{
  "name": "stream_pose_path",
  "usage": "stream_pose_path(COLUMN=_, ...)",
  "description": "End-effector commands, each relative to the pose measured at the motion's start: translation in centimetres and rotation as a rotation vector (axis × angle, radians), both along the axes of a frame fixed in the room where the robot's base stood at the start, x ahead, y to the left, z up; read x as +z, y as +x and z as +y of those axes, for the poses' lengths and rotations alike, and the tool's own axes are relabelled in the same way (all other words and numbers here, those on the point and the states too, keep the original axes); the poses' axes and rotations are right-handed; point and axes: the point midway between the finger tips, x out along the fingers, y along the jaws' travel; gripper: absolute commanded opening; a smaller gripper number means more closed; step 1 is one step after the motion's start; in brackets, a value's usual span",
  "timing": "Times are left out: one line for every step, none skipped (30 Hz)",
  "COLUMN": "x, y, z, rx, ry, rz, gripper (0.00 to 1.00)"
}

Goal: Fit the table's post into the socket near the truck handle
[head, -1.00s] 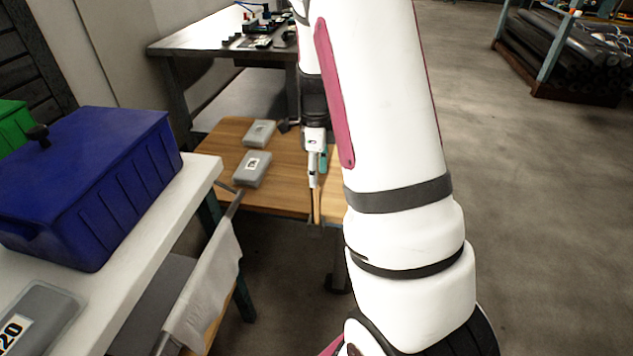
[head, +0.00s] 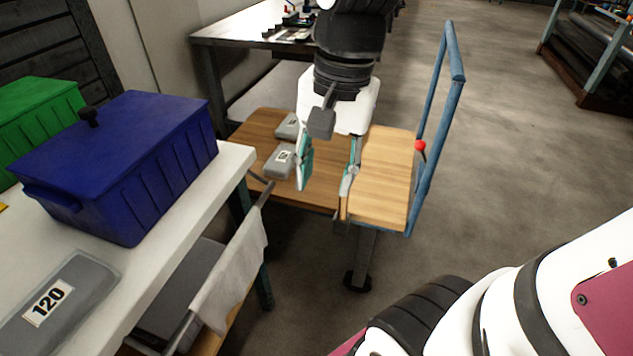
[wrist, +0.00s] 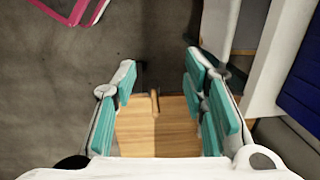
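A light wooden tabletop (head: 385,185) is at the truck's right end, beside the blue handle (head: 440,120). A grey post (head: 364,258) runs down below it to a black foot near the floor. I cannot make out the socket. My gripper (head: 328,165) is open and empty, pointing down above the tabletop's left edge. Its teal pads are well apart; the right finger overlaps that edge, and I cannot tell if they touch. In the wrist view, wood (wrist: 165,135) shows between the open fingers (wrist: 163,85), with a small upright piece at its far edge.
Two grey cases (head: 280,160) lie on the darker wooden deck (head: 318,190). A red knob (head: 420,147) is by the handle. A white bench (head: 150,260) with a blue bin (head: 120,165) stands left. A cloth (head: 230,275) hangs from its rail. Open floor lies right.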

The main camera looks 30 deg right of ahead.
Motion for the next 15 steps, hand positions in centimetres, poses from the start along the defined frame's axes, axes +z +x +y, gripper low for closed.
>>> stream_pose_path(x=0.6, y=-2.0, z=0.9, rx=0.124, ry=-0.016, rz=-0.020, gripper=0.40)
stream_pose_path(x=0.8, y=-3.1, z=1.3, rx=0.199, ry=-0.025, rz=-0.026, gripper=0.40)
stream_pose_path(x=1.0, y=-4.6, z=1.8, rx=0.297, ry=-0.040, rz=-0.036, gripper=0.40)
stream_pose_path(x=1.1, y=-5.6, z=2.1, rx=0.368, ry=-0.050, rz=-0.040, gripper=0.40)
stream_pose_path(x=1.1, y=-6.6, z=2.4, rx=0.436, ry=-0.062, rz=-0.045, gripper=0.40)
stream_pose_path(x=1.1, y=-7.9, z=2.6, rx=0.520, ry=-0.077, rz=-0.049, gripper=0.40)
stream_pose_path(x=1.0, y=-8.7, z=2.8, rx=0.576, ry=-0.088, rz=-0.052, gripper=0.40)
stream_pose_path(x=1.0, y=-9.5, z=2.9, rx=0.628, ry=-0.098, rz=-0.053, gripper=0.40)
stream_pose_path(x=0.9, y=-10.4, z=3.0, rx=0.692, ry=-0.111, rz=-0.055, gripper=0.40)
stream_pose_path(x=0.8, y=-11.0, z=3.1, rx=0.733, ry=-0.119, rz=-0.055, gripper=0.40)
stream_pose_path(x=0.7, y=-11.5, z=3.1, rx=0.768, ry=-0.126, rz=-0.055, gripper=0.40)
stream_pose_path(x=0.6, y=-12.0, z=3.2, rx=0.805, ry=-0.134, rz=-0.056, gripper=0.40)
stream_pose_path(x=0.5, y=-12.3, z=3.2, rx=0.828, ry=-0.139, rz=-0.055, gripper=0.40)
stream_pose_path(x=0.5, y=-12.6, z=3.2, rx=0.845, ry=-0.143, rz=-0.054, gripper=0.40)
stream_pose_path(x=0.4, y=-12.8, z=3.2, rx=0.863, ry=-0.145, rz=-0.054, gripper=0.40)
